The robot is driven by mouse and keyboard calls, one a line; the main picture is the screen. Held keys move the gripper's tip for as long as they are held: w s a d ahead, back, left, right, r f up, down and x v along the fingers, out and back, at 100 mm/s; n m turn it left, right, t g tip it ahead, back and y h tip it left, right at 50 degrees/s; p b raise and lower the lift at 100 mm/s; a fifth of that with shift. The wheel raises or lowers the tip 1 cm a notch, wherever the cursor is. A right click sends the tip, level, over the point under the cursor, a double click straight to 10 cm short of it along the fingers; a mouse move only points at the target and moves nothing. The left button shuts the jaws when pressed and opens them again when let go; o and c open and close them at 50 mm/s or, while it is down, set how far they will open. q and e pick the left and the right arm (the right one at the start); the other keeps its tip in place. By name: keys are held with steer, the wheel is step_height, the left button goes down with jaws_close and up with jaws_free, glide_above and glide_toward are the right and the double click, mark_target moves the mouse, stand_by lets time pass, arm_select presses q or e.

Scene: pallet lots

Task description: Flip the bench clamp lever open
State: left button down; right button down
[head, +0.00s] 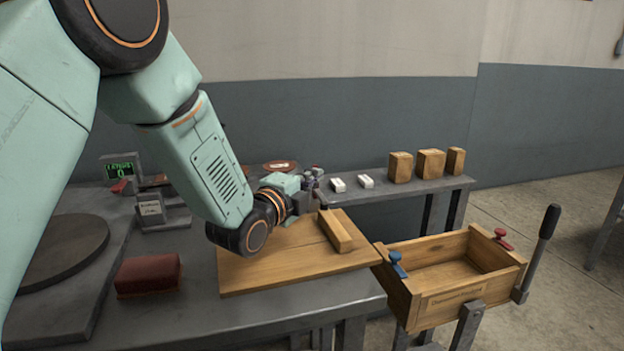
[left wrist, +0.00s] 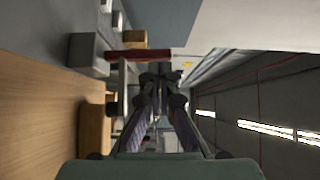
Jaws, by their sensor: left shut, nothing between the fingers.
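My left gripper (head: 312,184) is shut and empty at the far edge of the wooden board (head: 250,276), by a wooden block (head: 337,231). In the left wrist view its fingertips (left wrist: 162,78) are together. A red bar (left wrist: 137,55), possibly the bench clamp lever, crosses the picture just beyond them. Grey metal parts (left wrist: 122,88) stand beside the block (left wrist: 94,130) and may be the clamp. I cannot tell whether the fingers touch the bar. In the head view the clamp is mostly hidden by my gripper. My right gripper is not in view.
White pieces (head: 338,185) and wooden blocks (head: 430,163) line the back shelf. A red-brown block (head: 148,275) lies at the left.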

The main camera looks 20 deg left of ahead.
arm_select(q)
steer(key=shift+w+a+r+n+g+p, duration=0.35)
steer(key=shift+n+g+p, duration=0.25)
steer(key=shift+p, duration=1.2)
steer(key=w+n+g+p, duration=0.1)
steer(key=p, duration=0.2)
steer(key=w+a+n+g+p, duration=0.1)
steer(key=p, duration=0.3)
steer(key=shift+a+r+g, duration=0.15)
steer(key=shift+r+g, duration=0.2)
steer(key=shift+g, duration=0.05)
steer(key=shift+w+a+f+p, duration=0.2)
steer(key=shift+w+p, duration=0.1)
steer(key=shift+p, duration=0.35)
steer(key=shift+w+a+f, duration=0.35)
steer(key=shift+w+a, duration=0.15)
steer(key=shift+w, duration=0.3)
steer(key=shift+r, duration=0.1)
